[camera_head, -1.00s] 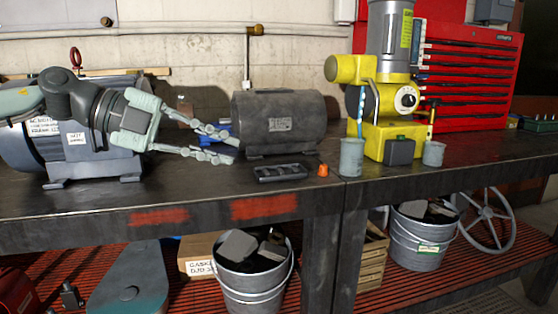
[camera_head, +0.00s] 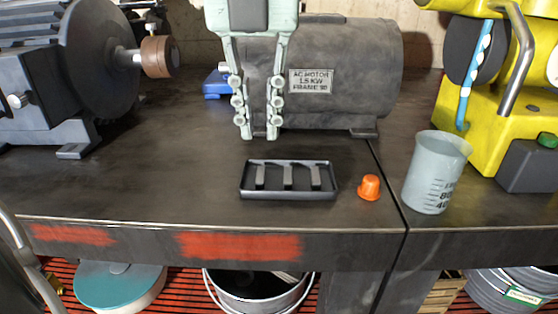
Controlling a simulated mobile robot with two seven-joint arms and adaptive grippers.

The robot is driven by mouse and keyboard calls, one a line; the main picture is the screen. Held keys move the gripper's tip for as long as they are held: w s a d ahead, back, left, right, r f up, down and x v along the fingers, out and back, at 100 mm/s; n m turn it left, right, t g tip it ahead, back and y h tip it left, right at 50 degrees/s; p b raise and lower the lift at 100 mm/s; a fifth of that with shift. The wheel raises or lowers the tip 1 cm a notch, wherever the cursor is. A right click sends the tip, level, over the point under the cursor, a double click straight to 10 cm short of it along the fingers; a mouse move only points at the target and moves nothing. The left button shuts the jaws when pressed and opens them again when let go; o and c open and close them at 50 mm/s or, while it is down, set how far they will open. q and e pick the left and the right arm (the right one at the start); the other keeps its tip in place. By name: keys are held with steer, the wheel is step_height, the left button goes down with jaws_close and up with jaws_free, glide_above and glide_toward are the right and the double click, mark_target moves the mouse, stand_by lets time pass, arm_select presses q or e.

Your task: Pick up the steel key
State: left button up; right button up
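A small black tray (camera_head: 288,195) lies on the bench top near its front edge. Three narrow grey bars stand out in it: a left bar (camera_head: 260,177), a middle bar (camera_head: 288,177) and a right bar (camera_head: 315,177). I cannot tell which is the steel key, or whether some are dividers. My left gripper (camera_head: 259,134) points down, just behind the tray in the picture and in front of the grey motor. Its two fingers are apart with nothing between them. My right gripper is not in view.
A grey AC motor (camera_head: 350,75) stands behind the tray. An orange cap (camera_head: 369,187) and a grey measuring beaker (camera_head: 436,172) stand right of it, near a yellow machine (camera_head: 460,110). A motor with a dark disc (camera_head: 95,60) is at left. The bench between is bare.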

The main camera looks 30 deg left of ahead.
mark_target(261, 174)
arm_select(q)
steer(key=f, duration=0.6)
steer(key=shift+w+a+f, duration=0.1)
steer(key=shift+a+f, duration=0.15)
steer(key=shift+f, duration=0.1)
steer(key=shift+f+p, duration=0.2)
steer(key=shift+p, duration=0.1)
steer(key=shift+w, duration=0.1)
jaws_close()
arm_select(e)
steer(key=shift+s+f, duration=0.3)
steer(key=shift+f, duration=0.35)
